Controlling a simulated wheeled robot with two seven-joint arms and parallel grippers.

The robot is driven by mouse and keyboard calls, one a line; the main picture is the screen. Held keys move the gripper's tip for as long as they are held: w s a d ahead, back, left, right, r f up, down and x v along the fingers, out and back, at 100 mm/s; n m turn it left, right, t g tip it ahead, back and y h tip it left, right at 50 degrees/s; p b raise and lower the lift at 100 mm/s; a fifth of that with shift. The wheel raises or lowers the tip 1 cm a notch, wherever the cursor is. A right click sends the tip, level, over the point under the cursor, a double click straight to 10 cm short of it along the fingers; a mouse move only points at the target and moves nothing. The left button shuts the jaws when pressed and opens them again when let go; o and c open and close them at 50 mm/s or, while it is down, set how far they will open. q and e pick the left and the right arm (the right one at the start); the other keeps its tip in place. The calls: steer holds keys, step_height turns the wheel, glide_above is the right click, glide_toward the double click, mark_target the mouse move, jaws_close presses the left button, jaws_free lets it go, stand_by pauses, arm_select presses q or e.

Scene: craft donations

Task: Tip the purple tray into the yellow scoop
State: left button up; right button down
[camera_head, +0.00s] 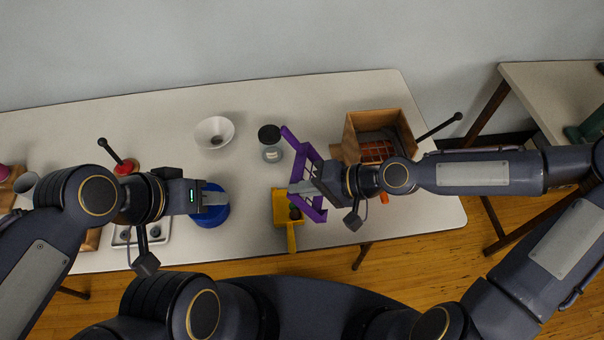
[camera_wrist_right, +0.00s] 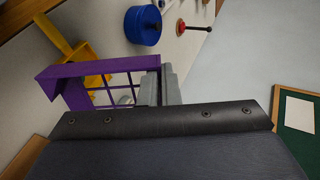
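The purple tray (camera_head: 316,205) is in my right gripper (camera_head: 303,188), which is shut on its wall. The tray is tilted steeply, almost on edge, above and beside the right side of the yellow scoop (camera_head: 280,200). In the right wrist view the tray (camera_wrist_right: 70,72) shows divider openings, with the grey fingers (camera_wrist_right: 158,88) at its wall and the scoop (camera_wrist_right: 68,42) behind it. Dark round pieces (camera_head: 295,212) show at the scoop. My left gripper (camera_head: 212,198) is over a blue round container (camera_head: 215,215); its finger gap is unclear.
A dark-lidded jar (camera_head: 271,152) and a white funnel (camera_head: 214,132) stand behind. A red-based handle (camera_head: 126,166) lies at the left. The table's front edge is close to the scoop.

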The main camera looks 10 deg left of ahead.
arm_select(q)
step_height(320, 180, up, 5)
steer(key=p, duration=0.4)
steer(key=shift+r, duration=0.15)
arm_select(e)
step_height(320, 180, up, 3)
steer(key=h, duration=1.2)
